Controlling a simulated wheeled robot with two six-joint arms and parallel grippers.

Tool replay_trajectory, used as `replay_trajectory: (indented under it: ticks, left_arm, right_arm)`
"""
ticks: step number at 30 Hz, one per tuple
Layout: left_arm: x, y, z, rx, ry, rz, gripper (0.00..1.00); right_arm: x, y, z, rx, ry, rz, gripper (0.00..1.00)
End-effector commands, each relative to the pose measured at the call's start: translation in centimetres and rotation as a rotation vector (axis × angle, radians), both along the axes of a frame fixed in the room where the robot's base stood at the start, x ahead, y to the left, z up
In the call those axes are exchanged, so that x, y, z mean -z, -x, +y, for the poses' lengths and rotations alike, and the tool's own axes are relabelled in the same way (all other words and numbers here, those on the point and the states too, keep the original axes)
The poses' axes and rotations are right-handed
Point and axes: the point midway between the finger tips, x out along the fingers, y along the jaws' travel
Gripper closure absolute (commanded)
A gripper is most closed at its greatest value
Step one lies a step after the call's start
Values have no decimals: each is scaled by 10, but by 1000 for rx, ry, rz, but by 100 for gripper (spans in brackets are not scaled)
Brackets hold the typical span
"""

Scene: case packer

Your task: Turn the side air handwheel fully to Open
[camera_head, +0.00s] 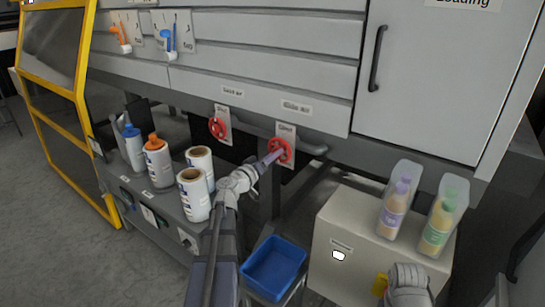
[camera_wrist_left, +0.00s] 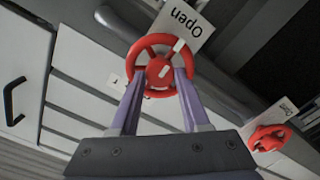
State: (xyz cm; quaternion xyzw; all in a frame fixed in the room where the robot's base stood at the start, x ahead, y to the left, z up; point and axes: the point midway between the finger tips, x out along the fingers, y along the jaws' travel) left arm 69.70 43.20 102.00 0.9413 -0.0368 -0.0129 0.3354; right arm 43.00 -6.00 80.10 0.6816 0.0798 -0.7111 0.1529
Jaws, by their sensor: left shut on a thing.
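The side air handwheel (camera_head: 286,152) is the right one of two red wheels on the machine front, under a label reading "Side air". My left gripper (camera_head: 274,155) reaches it from below left. In the left wrist view the wheel (camera_wrist_left: 136,58) sits between the pale purple fingers of my left gripper (camera_wrist_left: 160,75), which is shut on it. A white mark (camera_wrist_left: 179,45) on the rim lies beside the plate (camera_wrist_left: 188,22) reading "Open". The word at the plate's other end is too small to read surely. Part of a right arm shows at the lower right; its fingers are not visible.
A second red handwheel (camera_head: 217,128) is to the left. A beige box (camera_head: 330,225) carries two bagged bottles (camera_head: 394,203) at the right.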

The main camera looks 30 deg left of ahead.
Motion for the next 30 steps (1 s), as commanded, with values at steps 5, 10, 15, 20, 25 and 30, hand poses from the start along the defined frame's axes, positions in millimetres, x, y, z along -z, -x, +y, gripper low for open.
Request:
replay_trajectory:
  ticks: [5,10,15,20,25,30]
  left_arm:
    - [1,1,-1,2,-26,0,100]
    - [1,1,-1,2,-32,0,100]
    - [1,1,-1,2,-32,0,100]
    - [1,1,-1,2,-31,0,44]
    - [0,1,-1,1,-29,-1,25]
    - [0,0,0,1,-28,-1,24]
  right_arm:
    - [0,0,0,0,0,0,50]
    - [0,0,0,0,0,0,50]
    - [0,0,0,0,0,0,50]
    - [0,0,0,0,0,0,50]
    - [0,0,0,0,0,0,50]
    - [0,0,0,0,0,0,50]
